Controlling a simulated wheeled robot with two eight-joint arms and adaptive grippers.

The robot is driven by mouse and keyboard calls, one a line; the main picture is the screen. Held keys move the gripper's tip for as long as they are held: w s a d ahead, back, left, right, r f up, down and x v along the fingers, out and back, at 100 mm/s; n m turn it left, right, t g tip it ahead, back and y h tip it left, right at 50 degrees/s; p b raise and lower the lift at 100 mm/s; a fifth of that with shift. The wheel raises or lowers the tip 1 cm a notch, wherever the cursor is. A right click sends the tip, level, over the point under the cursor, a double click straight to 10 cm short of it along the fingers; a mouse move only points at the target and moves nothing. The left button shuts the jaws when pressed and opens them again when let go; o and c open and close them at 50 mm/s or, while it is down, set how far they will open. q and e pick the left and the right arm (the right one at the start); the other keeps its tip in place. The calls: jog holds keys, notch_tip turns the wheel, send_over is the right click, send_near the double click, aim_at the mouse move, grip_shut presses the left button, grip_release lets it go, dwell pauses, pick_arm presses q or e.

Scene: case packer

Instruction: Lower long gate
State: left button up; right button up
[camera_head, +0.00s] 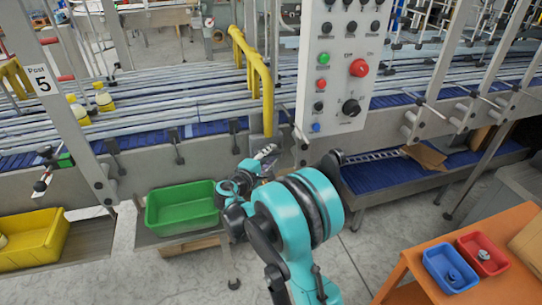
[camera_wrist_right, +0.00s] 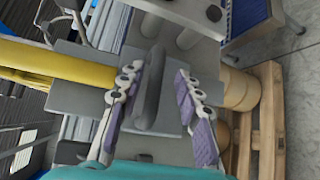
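The long gate is a tall yellow tubular frame (camera_head: 259,75) standing upright across the conveyor in the head view. A yellow bar of it shows in the right wrist view (camera_wrist_right: 45,60), joined to a grey bracket (camera_wrist_right: 85,95). A dark grey handle (camera_wrist_right: 150,90) stands out from this bracket. My right gripper (camera_head: 265,153) is at the conveyor's front edge, just below the gate's lower end. In the right wrist view the right gripper (camera_wrist_right: 170,88) is open, with its fingers either side of the handle and a gap visible on the right. My left gripper is not in view.
A control panel (camera_head: 338,60) with buttons hangs just right of the gate. A green bin (camera_head: 180,222) stands left of my arm and a yellow bin (camera_head: 60,245) farther left. An orange table (camera_head: 500,225) with blue and red trays is at the right.

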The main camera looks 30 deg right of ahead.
jog(key=v, duration=1.1)
jog(key=shift+s+a, duration=0.15)
jog(key=shift+a, duration=0.05)
jog(key=s+f+m+g+y+b, duration=0.25)
jog(key=s+f+y, duration=0.3)
jog(key=s, duration=0.45)
jog(key=s+a+f+m+t+y+b, duration=0.1)
jog(key=s+a+f+m+y, duration=0.2)
jog(key=s+a+m+y, duration=0.2)
jog(key=s+a+y, duration=0.3)
jog(key=s+a, duration=0.2)
jog(key=s, duration=0.2)
jog(key=shift+s+a+f, duration=0.15)
jog(key=shift+s+a, duration=0.1)
jog(key=shift+a, duration=0.15)
jog(key=shift+d+y, duration=0.1)
jog(key=shift+y, duration=0.15)
